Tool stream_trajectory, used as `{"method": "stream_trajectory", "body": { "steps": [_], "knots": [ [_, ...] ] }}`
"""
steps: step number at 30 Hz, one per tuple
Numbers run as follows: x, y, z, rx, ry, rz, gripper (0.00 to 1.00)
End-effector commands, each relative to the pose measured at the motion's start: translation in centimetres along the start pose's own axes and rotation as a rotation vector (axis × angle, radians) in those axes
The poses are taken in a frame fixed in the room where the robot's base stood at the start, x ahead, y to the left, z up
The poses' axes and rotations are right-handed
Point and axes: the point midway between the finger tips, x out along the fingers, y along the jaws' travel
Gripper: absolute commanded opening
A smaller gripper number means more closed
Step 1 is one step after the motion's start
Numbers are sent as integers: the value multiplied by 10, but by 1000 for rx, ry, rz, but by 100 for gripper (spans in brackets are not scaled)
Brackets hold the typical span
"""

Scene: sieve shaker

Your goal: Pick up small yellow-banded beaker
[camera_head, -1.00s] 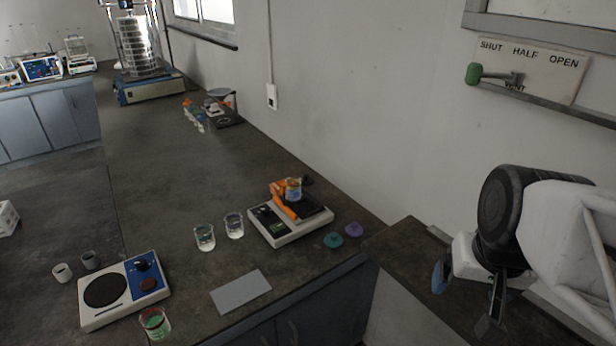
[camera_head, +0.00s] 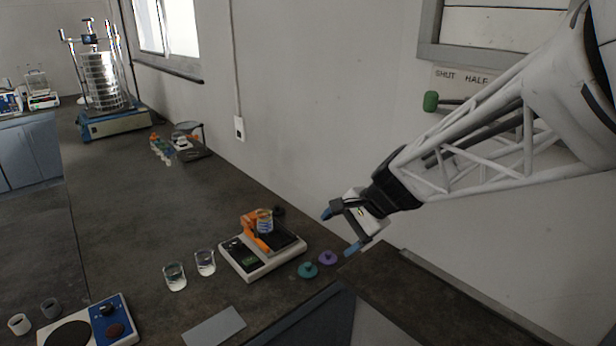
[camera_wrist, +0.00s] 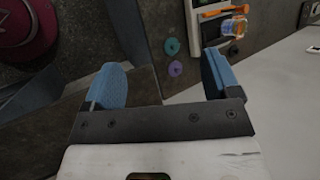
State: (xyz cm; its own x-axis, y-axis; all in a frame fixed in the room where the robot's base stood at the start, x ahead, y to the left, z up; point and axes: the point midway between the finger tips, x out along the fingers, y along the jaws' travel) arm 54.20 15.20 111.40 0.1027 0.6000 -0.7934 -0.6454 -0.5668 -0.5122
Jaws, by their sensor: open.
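A small clear beaker with a yellowish band (camera_head: 265,221) sits at the orange part of a white bench device (camera_head: 262,262) in the head view. The beaker also shows at the top right of the wrist view (camera_wrist: 234,27), beside an orange bar. My gripper (camera_head: 342,230) is open and empty, in the air to the right of the device and apart from the beaker. In the wrist view its two blue fingers stand wide apart (camera_wrist: 160,72), with nothing between them.
Two clear beakers (camera_head: 175,277) (camera_head: 205,263) stand left of the device. A teal disc (camera_head: 308,270) and a purple disc (camera_head: 328,258) lie at its right. A grey plate (camera_head: 214,327) lies in front. A wall rises behind.

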Motion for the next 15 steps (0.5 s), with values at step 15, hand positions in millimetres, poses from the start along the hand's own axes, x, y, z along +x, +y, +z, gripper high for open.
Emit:
{"method": "stream_trajectory", "body": {
  "steps": [15],
  "knots": [
    [98, -94, -67, 446, -177, -197, 82]
  ]
}}
